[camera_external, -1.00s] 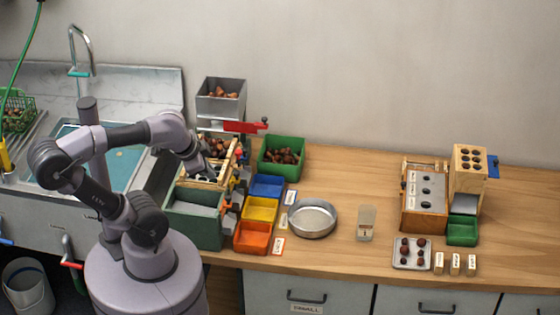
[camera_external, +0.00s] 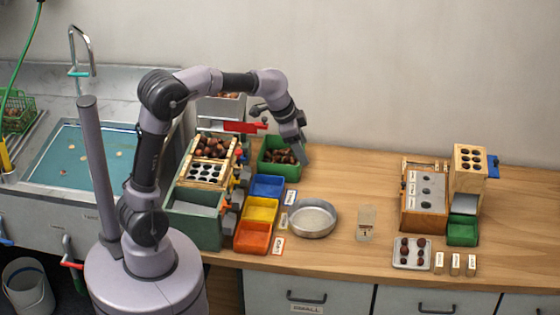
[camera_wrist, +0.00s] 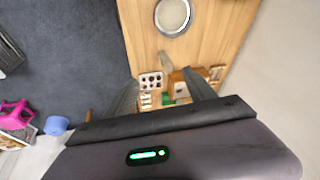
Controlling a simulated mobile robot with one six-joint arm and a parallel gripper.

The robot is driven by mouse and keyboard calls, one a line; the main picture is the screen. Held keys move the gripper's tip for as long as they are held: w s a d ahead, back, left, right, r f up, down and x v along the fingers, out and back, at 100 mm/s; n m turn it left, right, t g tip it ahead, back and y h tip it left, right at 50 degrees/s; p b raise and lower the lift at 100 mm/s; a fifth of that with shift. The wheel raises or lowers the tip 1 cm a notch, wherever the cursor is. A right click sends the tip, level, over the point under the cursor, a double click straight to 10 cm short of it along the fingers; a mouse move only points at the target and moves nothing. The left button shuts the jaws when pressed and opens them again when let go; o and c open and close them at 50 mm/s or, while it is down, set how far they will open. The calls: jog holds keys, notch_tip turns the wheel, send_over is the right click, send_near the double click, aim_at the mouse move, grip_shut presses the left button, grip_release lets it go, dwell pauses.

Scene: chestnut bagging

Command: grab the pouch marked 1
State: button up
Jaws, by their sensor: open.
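A small upright pouch (camera_external: 366,223), beige with a pale top and a dark mark that looks like a 1, stands on the wooden bench right of the round metal pan. It also shows in the wrist view (camera_wrist: 165,58), small and far off, beyond my fingers. My gripper (camera_external: 303,157) is in the air near the green chestnut bin, to the left of and behind the pouch. In the wrist view my gripper (camera_wrist: 160,77) has its two dark fingers spread apart with nothing held between them.
The metal pan (camera_external: 313,231) lies between the coloured bins and the pouch. Right of the pouch are a tray of chestnuts (camera_external: 399,265), a wooden box (camera_external: 408,218), a holed block (camera_external: 483,177) and several small labelled pieces (camera_external: 455,264). The bench around the pouch is clear.

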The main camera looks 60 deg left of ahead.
jog(key=w+f, duration=0.7)
jog(key=w, duration=0.1)
jog(key=m+g+h, duration=0.1)
jog(key=h, duration=0.1)
send_near(359, 214)
jog(key=shift+m, duration=0.3)
jog(key=b+x, duration=0.3)
jog(key=x, duration=0.6)
jog(key=shift+w, duration=0.25)
jog(key=b+x, duration=0.3)
jog(key=x, duration=0.3)
jog(key=shift+r, duration=0.1)
grip_shut()
